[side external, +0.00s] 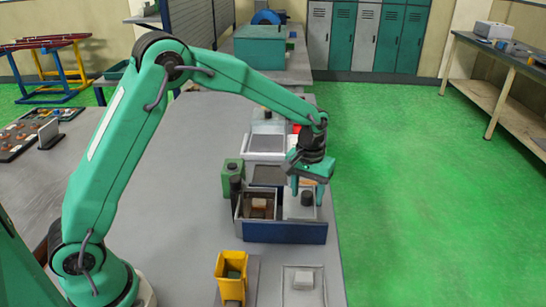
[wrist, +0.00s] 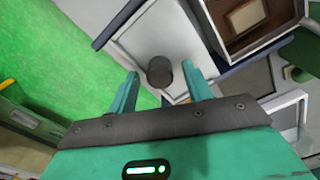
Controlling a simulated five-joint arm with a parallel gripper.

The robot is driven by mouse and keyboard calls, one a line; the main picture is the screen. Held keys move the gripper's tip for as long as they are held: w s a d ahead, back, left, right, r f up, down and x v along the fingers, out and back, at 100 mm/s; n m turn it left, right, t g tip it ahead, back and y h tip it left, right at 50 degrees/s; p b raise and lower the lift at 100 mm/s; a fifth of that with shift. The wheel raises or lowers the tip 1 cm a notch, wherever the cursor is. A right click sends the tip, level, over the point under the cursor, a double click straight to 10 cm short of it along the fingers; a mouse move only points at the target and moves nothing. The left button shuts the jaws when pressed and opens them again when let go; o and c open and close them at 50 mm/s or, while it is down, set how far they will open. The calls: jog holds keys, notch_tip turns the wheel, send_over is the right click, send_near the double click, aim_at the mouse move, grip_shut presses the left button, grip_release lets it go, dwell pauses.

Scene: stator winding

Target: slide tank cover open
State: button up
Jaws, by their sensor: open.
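The tank (side external: 285,233) is a blue-fronted box near the table's right edge. Its left compartment is open and a brown block (side external: 258,204) lies inside; the block also shows in the wrist view (wrist: 245,17). A pale grey cover (side external: 298,212) lies over the right part; it also shows in the wrist view (wrist: 150,38). A dark round knob (wrist: 160,72) stands on the cover. My gripper (side external: 307,192) is over the cover, pointing down. In the wrist view its open fingers (wrist: 160,78) appear on either side of the knob. Whether they touch it is unclear.
A green box (side external: 233,172) stands left of the tank. A yellow bin (side external: 231,264) and a pale tray (side external: 303,279) are in front. A grey-topped unit (side external: 266,142) is behind. The table's right edge is close to the tank, with green floor beyond.

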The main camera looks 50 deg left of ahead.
aim_at(312, 193)
grip_shut()
jog(key=shift+w+d, duration=0.45)
grip_release()
jog(key=shift+r, duration=0.15)
jog(key=shift+r, duration=3.8)
